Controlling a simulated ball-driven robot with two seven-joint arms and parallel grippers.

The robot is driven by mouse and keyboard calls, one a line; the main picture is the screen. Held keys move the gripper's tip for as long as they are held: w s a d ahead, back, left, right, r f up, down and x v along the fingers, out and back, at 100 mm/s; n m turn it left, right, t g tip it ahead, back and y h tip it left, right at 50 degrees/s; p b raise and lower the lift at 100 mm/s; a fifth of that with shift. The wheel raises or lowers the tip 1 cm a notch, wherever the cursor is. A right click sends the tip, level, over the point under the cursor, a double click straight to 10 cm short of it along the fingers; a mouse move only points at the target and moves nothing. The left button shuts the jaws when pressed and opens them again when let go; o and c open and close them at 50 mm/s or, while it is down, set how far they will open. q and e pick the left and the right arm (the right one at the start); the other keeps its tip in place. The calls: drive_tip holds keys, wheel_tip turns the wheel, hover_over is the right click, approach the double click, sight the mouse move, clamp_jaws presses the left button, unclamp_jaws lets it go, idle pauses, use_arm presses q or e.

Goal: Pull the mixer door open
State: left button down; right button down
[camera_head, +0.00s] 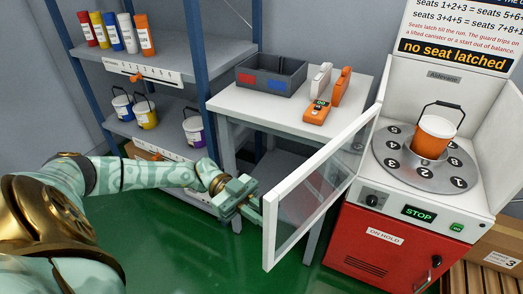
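The mixer (428,172) stands at the right, with a red lower body and a round numbered plate on top. Its door (272,232), a white frame around a clear pane, stands swung out to the left, and the front of the mixer chamber is uncovered. An orange canister (433,137) with a dark handle stands on the plate. My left gripper (250,208) is at the door's outer edge, just left of the white frame. Whether its fingers touch the frame, and how far apart they are, is unclear. My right gripper is not in view.
A white table (225,104) behind the door holds a grey bin (272,75) and an orange handheld device (317,112). Blue shelving (190,75) with bottles and buckets stands at the left. Green floor (170,235) is clear before the door. A wooden pallet (468,279) lies lower right.

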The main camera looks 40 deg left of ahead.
use_arm(q)
drive_tip(key=shift+s+f, duration=0.1)
drive_tip(key=shift+f, duration=0.05)
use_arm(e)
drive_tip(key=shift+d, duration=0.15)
use_arm(q)
drive_tip(key=c, duration=1.6)
unclamp_jaws()
drive_tip(key=shift+o, duration=0.2)
